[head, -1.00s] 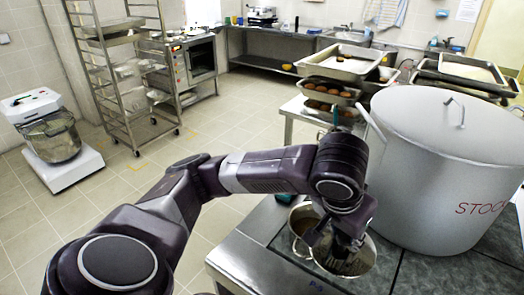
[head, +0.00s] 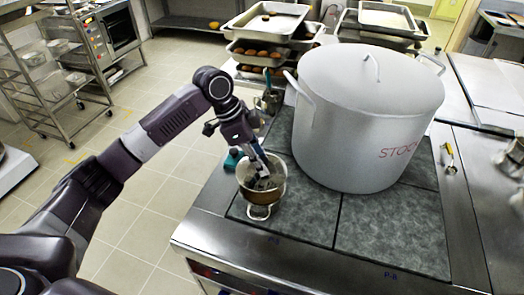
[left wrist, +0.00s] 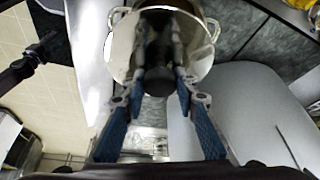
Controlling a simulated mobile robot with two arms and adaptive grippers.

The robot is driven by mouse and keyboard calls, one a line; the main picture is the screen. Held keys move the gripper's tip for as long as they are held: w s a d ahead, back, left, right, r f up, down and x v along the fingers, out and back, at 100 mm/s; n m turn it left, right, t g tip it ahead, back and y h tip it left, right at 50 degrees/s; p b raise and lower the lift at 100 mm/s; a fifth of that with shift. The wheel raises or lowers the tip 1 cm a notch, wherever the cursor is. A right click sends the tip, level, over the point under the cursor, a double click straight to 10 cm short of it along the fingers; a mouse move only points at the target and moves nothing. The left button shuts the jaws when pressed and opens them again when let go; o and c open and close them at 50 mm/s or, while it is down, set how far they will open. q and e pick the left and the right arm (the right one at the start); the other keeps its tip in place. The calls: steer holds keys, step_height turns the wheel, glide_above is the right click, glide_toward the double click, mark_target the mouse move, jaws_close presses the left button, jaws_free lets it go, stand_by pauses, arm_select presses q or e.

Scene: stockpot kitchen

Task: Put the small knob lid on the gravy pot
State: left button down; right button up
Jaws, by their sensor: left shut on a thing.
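The gravy pot (head: 262,211) is a small metal pot at the left edge of the dark stove top. My left gripper (head: 263,183) points down over it. In the left wrist view, the blue-padded fingers of my left gripper (left wrist: 160,95) are shut on the dark knob (left wrist: 157,82) of the small shiny lid (left wrist: 122,47). The lid lies over the pot's mouth, and pot handles show beyond it. The fingers hide part of the lid, and I cannot tell whether its rim is seated or just above.
A large lidded stockpot (head: 352,140) stands just right of the gravy pot. Behind it are trays of brown rolls (head: 262,52) and a metal container (head: 268,101) with utensils. Open floor (head: 150,200) lies to the left.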

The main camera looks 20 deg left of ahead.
arm_select(q)
steer(key=shift+w+m+p, duration=0.3)
steer(key=shift+w+m, duration=0.3)
steer(key=shift+m, duration=0.2)
steer(key=shift+w+f+g, duration=0.15)
steer(key=shift+f+g, duration=0.05)
steer(key=shift+g, duration=0.1)
step_height(320, 180, down, 4)
steer(key=b, duration=0.4)
steer(key=shift+f+b, duration=0.1)
steer(key=shift+b, duration=0.25)
step_height(320, 180, down, 2)
steer(key=shift+f, duration=0.1)
steer(key=shift+f+p, duration=0.1)
steer(key=shift+p, duration=0.45)
steer(key=shift+a+f, duration=0.1)
steer(key=shift+f, duration=0.35)
stand_by(0.7)
